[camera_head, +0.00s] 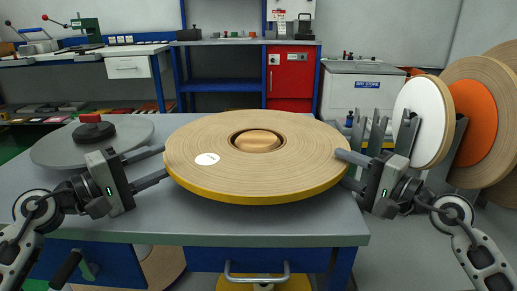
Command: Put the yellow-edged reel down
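The yellow-edged reel (295,155) is a wide, flat tan roll with a yellow rim, a round centre hole and a white label. It lies level, face up, over the grey table (180,222). A dark shadow shows under its front; I cannot tell how large any gap is. My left gripper (164,165) has its two fingers at the reel's left rim. My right gripper (342,168) has one finger over the right rim and the other lower, partly hidden by the reel. Both appear to hold the rim between their fingers.
White and orange-faced reels (424,118) stand upright in a rack at the right. Bare table shows along the front edge.

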